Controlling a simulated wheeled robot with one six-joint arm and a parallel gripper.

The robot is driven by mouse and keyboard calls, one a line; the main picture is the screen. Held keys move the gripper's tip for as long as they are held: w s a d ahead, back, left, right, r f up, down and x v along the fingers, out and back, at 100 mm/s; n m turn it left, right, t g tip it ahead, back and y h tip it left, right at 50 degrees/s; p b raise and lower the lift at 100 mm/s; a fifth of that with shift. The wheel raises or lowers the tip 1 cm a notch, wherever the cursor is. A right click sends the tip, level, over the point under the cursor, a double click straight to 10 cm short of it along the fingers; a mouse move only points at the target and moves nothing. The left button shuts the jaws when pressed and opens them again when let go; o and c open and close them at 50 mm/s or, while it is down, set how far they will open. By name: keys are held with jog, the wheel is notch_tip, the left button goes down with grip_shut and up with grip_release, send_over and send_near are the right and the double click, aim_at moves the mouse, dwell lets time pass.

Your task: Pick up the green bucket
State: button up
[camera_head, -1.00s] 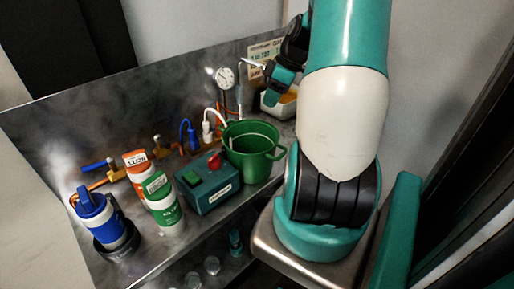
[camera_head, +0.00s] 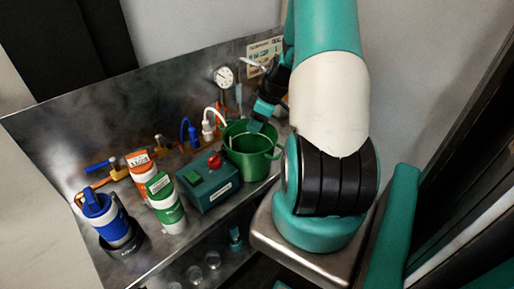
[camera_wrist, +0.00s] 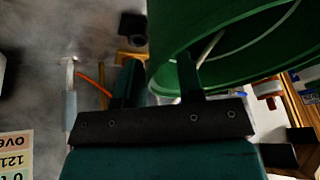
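The green bucket (camera_head: 253,165) stands upright on the metal bench, with a side handle on its right and a thin light-coloured rod or tube across its mouth. My gripper (camera_head: 257,125) is at its back rim in the head view. In the wrist view the bucket (camera_wrist: 240,45) fills the upper right. My gripper (camera_wrist: 159,82) has its two fingers apart there. The bucket's left edge lies between them, and the right finger overlaps the rim. I cannot tell whether that finger is inside the bucket or whether either finger touches it.
A teal box with a red knob (camera_head: 208,184) stands close left of the bucket. Green-white (camera_head: 166,203) and orange-white (camera_head: 141,172) containers and a blue bottle (camera_head: 104,217) are farther left. A gauge (camera_head: 224,77) and tubing are behind.

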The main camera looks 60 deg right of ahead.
grip_shut()
